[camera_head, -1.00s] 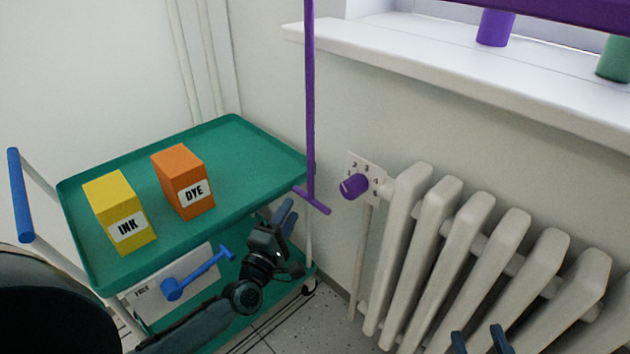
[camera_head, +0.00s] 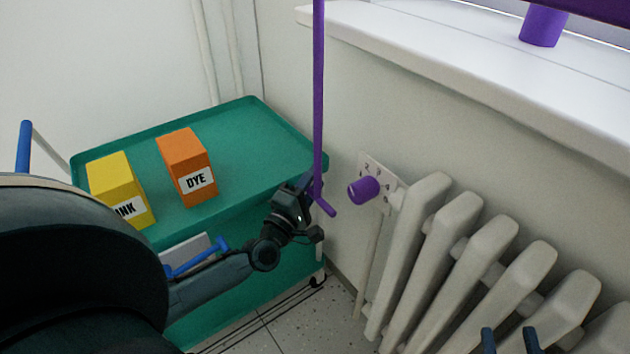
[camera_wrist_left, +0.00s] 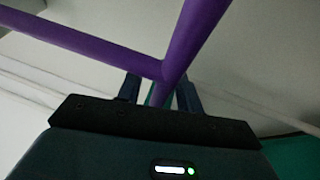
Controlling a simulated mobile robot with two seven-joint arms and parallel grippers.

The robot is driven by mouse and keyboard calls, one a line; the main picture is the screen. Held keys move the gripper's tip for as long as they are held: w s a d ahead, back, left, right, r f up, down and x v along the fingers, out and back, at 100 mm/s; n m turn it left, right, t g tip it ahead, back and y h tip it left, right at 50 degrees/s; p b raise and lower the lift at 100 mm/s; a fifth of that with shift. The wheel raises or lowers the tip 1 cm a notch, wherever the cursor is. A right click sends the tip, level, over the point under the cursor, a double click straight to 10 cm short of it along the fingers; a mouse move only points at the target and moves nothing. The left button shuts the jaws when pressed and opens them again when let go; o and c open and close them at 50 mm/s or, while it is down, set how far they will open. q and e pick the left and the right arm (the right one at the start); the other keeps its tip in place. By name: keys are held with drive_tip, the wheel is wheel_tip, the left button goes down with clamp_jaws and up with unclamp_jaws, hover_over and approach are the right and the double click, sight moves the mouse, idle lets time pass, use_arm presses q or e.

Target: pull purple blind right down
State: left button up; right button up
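The purple blind (camera_head: 610,6) shows only as a strip at the top right. A thin purple pull rod (camera_head: 318,90) hangs left of the sill and ends in a short crossbar (camera_head: 326,208). My left gripper (camera_head: 306,188) is at the rod's lower end, its fingertips partly hidden in the head view. In the left wrist view its two fingers (camera_wrist_left: 160,92) are apart, with the junction of the rod (camera_wrist_left: 190,40) and crossbar (camera_wrist_left: 80,42) in front of the gap. I see no firm grip. My right gripper (camera_head: 510,341) is open and empty at the bottom right.
A green trolley (camera_head: 250,115) carries a yellow INK box (camera_head: 115,180) and an orange DYE box (camera_head: 185,165). A white radiator (camera_head: 480,250) with a purple knob (camera_head: 363,190) stands right of the rod. A purple cylinder (camera_head: 543,25) stands on the white sill (camera_head: 440,60).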

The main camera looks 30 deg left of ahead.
use_arm(q)
drive_tip(key=shift+c, duration=0.5)
clamp_jaws()
